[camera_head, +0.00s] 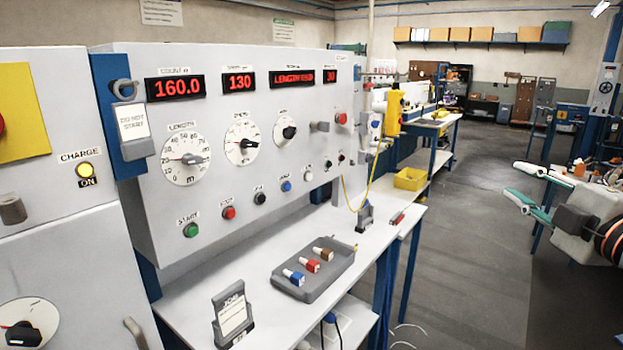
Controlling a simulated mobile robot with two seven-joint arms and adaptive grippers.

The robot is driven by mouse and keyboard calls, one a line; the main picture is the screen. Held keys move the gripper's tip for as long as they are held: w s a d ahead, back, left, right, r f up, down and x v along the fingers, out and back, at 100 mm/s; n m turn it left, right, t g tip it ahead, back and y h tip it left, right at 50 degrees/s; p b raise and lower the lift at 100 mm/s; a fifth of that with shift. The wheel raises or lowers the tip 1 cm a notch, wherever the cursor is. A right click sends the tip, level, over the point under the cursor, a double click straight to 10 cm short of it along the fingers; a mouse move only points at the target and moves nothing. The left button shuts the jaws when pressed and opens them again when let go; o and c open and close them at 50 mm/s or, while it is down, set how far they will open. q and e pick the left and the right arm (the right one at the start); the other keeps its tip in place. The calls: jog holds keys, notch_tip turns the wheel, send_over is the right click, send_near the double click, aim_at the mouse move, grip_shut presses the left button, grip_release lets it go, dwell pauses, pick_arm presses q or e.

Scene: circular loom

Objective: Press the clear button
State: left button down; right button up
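The grey control panel (150,75) carries a row of small push buttons along its lower front. A green button (191,230) is labelled START and a red button (228,212) sits to its right. My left gripper is out of view.
Below the panel is a white bench (190,310) with a grey tray (318,285) of small connectors and a card stand (233,315). A DO NOT START tag (132,122) hangs at the panel's left. A yellow cord (362,195) hangs at its right end. Floor right of the bench is clear.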

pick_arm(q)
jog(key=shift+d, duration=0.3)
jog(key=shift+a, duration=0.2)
pick_arm(e)
jog(key=shift+f, duration=0.1)
dwell(0.4)
